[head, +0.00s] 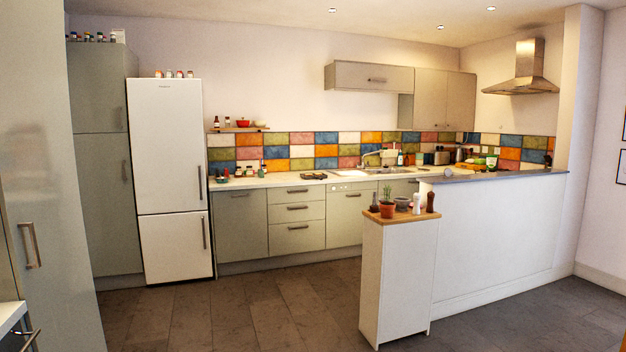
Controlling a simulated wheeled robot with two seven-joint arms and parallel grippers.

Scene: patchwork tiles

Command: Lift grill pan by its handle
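A small dark flat item (314,176) lies on the far counter (262,182), left of the sink. It may be the grill pan, but it is too small to make out a handle. Neither of my grippers shows in the head view.
A white fridge (168,170) stands at the left, beside tall grey-green cabinets (103,190). A white half wall (500,220) and a narrow white cabinet (395,275) with a potted plant (387,207) stand at the right. The tiled floor (260,310) between is clear.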

